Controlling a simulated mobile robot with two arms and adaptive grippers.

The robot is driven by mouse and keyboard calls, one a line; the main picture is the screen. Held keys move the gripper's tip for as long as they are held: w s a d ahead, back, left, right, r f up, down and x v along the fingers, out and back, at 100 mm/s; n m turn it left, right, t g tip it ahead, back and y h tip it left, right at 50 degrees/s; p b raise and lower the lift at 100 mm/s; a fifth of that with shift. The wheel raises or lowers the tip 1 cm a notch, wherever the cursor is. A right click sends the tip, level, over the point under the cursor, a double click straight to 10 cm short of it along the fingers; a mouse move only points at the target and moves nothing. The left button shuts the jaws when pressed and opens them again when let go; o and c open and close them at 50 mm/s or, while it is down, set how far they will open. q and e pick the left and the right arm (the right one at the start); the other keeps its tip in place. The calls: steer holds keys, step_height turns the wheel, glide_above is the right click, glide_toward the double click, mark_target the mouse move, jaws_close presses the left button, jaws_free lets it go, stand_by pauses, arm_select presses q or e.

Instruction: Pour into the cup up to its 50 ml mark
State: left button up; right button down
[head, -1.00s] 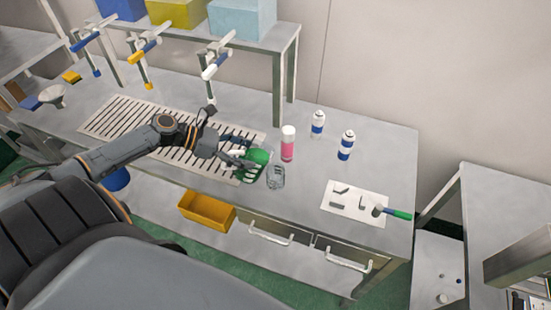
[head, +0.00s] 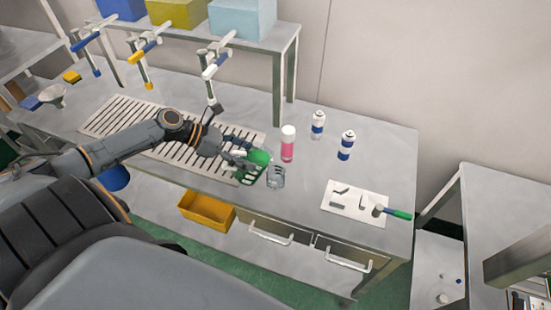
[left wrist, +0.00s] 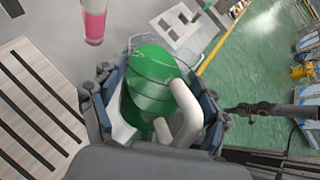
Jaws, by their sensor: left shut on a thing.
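My left gripper (head: 243,158) is shut on a green jug (head: 252,170) with a white handle, held at the front edge of the grated area. The jug is tilted to the right, its top end close to the clear cup (head: 276,177). The cup stands on the bench near its front edge, just right of the jug. In the left wrist view the jug (left wrist: 150,75) fills the space between the fingers, its white handle toward the camera, and the cup's clear rim shows behind it. The cup's marks and liquid level are too small to read. My right gripper is not seen.
A pink bottle with a white cap (head: 288,143) stands behind the cup. A white sheet with tools (head: 350,203) lies at the right front.

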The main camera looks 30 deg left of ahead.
arm_select(q)
steer(key=shift+w+d+f+g+y, duration=0.1)
steer(key=shift+w+f+g+y, duration=0.15)
steer(key=shift+g, duration=0.25)
steer(key=shift+r, duration=0.1)
steer(key=shift+r, duration=0.1)
steer(key=shift+d+y, duration=0.1)
steer(key=shift+y, duration=0.15)
steer(key=shift+w+n+g, duration=0.15)
steer(key=shift+n+g, duration=0.15)
steer(key=shift+g, duration=0.1)
steer(key=shift+y, duration=0.3)
steer(key=shift+w+d+g, duration=0.1)
steer(key=shift+g, duration=0.2)
stand_by(1.9)
